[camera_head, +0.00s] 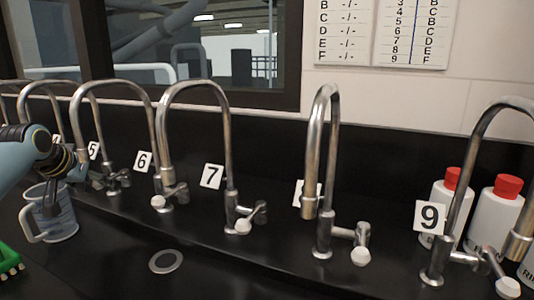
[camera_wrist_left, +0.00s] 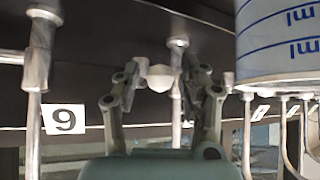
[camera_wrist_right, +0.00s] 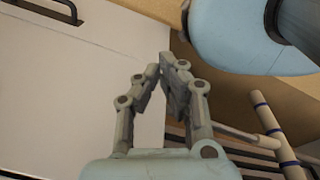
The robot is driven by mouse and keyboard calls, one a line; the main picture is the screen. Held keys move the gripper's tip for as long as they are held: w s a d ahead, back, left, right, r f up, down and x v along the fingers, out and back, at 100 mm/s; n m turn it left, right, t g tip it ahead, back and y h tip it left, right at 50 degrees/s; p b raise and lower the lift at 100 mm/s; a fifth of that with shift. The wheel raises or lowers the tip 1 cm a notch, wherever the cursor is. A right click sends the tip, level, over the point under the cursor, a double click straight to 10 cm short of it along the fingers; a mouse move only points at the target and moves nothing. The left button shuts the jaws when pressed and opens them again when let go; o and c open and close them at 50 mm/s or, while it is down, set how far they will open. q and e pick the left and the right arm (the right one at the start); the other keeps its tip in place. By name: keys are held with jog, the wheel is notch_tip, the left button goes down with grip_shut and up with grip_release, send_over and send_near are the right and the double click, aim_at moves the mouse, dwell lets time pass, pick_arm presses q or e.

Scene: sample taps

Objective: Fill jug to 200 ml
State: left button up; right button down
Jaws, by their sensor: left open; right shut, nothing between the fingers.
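The clear jug (camera_head: 62,222), with its handle to the left, stands on the black counter at the left of the head view. In the left wrist view its wall (camera_wrist_left: 278,40) shows blue ml marks at the upper right. I cannot tell its water level. My left gripper (camera_head: 94,182) is just right of the jug, by the tap (camera_head: 113,172) at label 5. In the left wrist view the gripper (camera_wrist_left: 160,82) is open, with a white tap knob (camera_wrist_left: 161,77) seen between its fingers; touch is unclear. My right gripper (camera_wrist_right: 165,72) is shut and empty, outside the head view.
Taps 6 (camera_head: 157,185), 7 (camera_head: 230,205), 8 (camera_head: 323,235) and 9 (camera_head: 437,265) stand along the counter to the right. Red-capped white bottles (camera_head: 493,225) stand behind tap 9. A green object (camera_head: 8,262) lies at the lower left. A drain (camera_head: 166,261) lies in clear counter.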

pick_arm(q)
jog(key=p+v, duration=0.7)
jog(key=p, duration=0.2)
jog(key=shift+s+r+p, duration=0.25)
jog(key=shift+p, duration=0.1)
